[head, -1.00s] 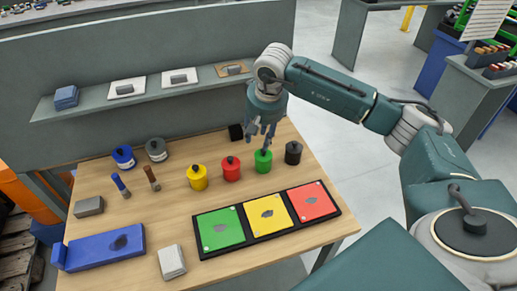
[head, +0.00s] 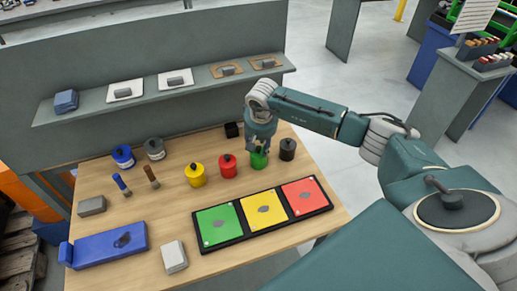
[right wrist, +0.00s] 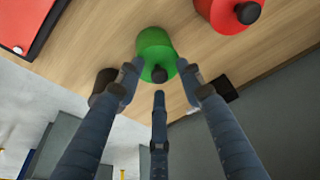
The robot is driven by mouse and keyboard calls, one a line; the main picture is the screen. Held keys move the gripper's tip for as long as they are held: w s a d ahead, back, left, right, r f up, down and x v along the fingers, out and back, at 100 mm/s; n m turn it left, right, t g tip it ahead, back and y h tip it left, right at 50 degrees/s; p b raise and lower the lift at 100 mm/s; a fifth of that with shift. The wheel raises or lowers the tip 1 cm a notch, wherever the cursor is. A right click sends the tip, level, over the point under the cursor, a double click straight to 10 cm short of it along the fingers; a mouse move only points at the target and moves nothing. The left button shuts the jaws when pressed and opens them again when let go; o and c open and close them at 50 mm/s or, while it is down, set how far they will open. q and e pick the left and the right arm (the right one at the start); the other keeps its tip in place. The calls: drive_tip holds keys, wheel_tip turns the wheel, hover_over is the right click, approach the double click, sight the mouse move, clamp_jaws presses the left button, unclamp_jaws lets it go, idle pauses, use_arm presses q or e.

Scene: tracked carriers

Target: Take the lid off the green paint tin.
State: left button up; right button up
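The green paint tin (head: 259,161) stands upright on the wooden table, between a red tin and a black tin. In the right wrist view the green tin (right wrist: 153,45) shows its lid with a black knob (right wrist: 159,75). My right gripper (head: 259,147) is right above the tin, pointing down. In the right wrist view the fingers of the right gripper (right wrist: 160,78) are spread around the knob with gaps, and hold nothing. The fingers hide part of the lid in the head view. My left gripper is not in view.
The red tin (head: 227,167) and yellow tin (head: 195,175) stand left of the green one, the black tin (head: 288,150) close on its right. A black tray (head: 222,247) with green, yellow and red panels lies in front. A grey shelf (head: 150,99) runs behind.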

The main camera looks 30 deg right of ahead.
clamp_jaws()
drive_tip(key=shift+r, duration=0.2)
